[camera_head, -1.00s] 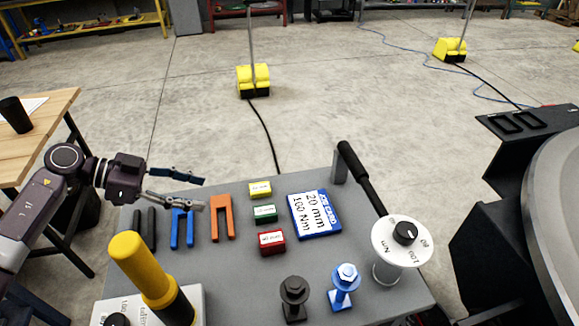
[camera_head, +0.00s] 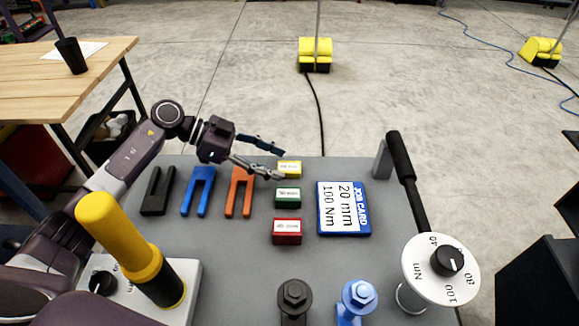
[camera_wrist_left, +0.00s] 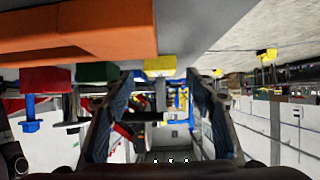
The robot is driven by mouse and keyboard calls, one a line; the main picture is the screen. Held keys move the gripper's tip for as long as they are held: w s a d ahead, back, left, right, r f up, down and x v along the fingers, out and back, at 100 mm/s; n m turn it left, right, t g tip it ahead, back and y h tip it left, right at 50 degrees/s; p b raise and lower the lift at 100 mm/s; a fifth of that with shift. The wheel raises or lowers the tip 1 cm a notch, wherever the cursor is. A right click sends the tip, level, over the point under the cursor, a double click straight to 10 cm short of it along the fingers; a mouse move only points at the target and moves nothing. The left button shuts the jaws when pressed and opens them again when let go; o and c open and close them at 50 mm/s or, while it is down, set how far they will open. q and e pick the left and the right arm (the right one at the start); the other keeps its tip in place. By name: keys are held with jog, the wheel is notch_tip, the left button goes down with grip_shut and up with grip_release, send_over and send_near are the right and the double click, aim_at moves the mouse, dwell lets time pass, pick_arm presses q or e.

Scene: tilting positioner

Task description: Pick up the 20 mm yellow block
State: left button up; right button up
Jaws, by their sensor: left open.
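The yellow block (camera_head: 289,169) lies at the back of the grey table, behind the green block (camera_head: 288,198) and the red block (camera_head: 287,231). Its label is too small to read. My left gripper (camera_head: 279,162) reaches in from the left, open and empty, with its fingertips close to the yellow block's left side. In the left wrist view, the yellow block (camera_wrist_left: 160,66) shows in the gap between the spread fingers (camera_wrist_left: 160,82), toward the picture's top. Whether a finger touches it, I cannot tell. My right gripper is not in view.
Orange (camera_head: 240,190), blue (camera_head: 198,190) and black (camera_head: 158,190) forks lie left of the blocks, below my left arm. The blue job card (camera_head: 344,209) reads 20 mm, 100 Nm. A black-handled tool with a dial (camera_head: 440,270) stands right. Bolts and a yellow-topped post (camera_head: 120,237) stand in front.

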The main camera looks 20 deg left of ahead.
aim_at(289, 169)
pick_arm(q)
jog(key=x, duration=0.2)
jog(key=shift+w+d+f, duration=0.1)
jog(key=shift+w+d, duration=0.05)
jog(key=shift+d, duration=0.2)
grip_shut()
